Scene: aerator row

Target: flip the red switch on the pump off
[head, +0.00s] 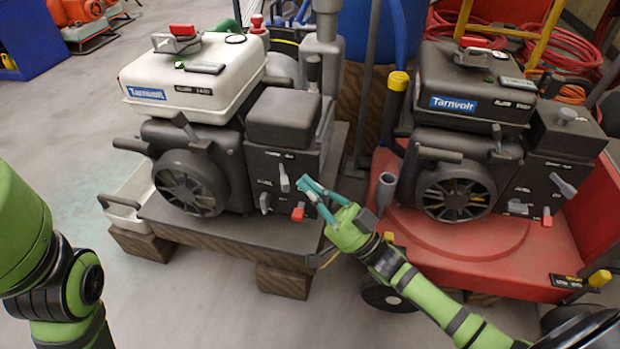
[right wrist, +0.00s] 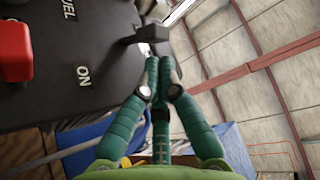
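The white-tanked Tarnvolt machine (head: 190,80) stands on a low wooden-footed base. Its dark front panel (head: 270,165) carries grey levers and, low down, a small red switch (head: 298,212). My right gripper (head: 308,186) is at the right side of this panel, a little above and right of the switch. The right wrist view shows its teal fingers (right wrist: 155,68) with tips together and nothing between them, close to a dark lever (right wrist: 147,34). The red switch (right wrist: 15,52) is at that view's left edge, apart from the fingers, near an "ON" label. My left gripper is out of view.
A dark-tanked Tarnvolt machine (head: 455,95) stands on a red cart (head: 450,245) at right, with its own red switch (head: 547,217). A grey pipe (head: 327,60) and a blue drum (head: 385,30) stand behind.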

